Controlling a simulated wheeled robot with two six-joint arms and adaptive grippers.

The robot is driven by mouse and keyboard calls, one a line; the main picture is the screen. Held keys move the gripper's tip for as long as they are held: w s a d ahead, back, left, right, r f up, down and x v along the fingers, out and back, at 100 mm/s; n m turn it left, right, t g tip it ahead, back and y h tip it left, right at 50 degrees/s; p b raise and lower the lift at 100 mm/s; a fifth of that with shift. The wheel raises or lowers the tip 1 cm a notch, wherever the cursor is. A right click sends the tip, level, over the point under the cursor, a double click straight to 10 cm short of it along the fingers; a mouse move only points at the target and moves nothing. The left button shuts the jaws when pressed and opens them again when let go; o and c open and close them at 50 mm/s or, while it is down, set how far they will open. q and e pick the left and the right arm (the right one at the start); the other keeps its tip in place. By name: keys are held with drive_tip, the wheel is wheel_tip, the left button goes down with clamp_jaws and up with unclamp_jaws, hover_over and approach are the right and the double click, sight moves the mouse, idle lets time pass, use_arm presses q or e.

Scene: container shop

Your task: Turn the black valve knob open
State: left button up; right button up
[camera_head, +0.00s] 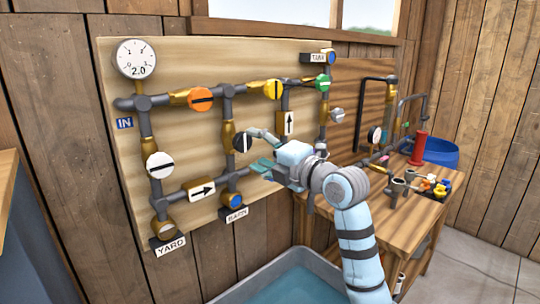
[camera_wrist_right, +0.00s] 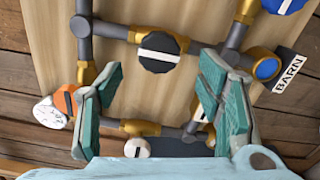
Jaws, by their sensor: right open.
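The black valve knob (camera_head: 239,143) with a white bar sits on a brass valve on the middle vertical pipe. In the right wrist view the black knob (camera_wrist_right: 146,47) is round and its bar runs nearly along the pipe, slightly tilted. My right gripper (camera_head: 257,150) comes from the right, in front of the board, and partly overlaps the knob in the head view. In the wrist view its two teal fingers (camera_wrist_right: 163,68) are spread wide, empty, one toward each side below the knob, with no visible contact. My left gripper is not in view.
Orange (camera_head: 201,99), yellow (camera_head: 273,89), green (camera_head: 322,82) and white (camera_head: 159,165) knobs share the pipe board. A BARN label (camera_head: 236,215) with a blue knob is below. A water tub (camera_head: 300,275) and wooden bench (camera_head: 425,212) stand below and right.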

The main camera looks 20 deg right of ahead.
drive_tip(key=v, duration=0.5)
drive_tip(key=shift+s+d, duration=0.15)
drive_tip(key=shift+s, duration=0.25)
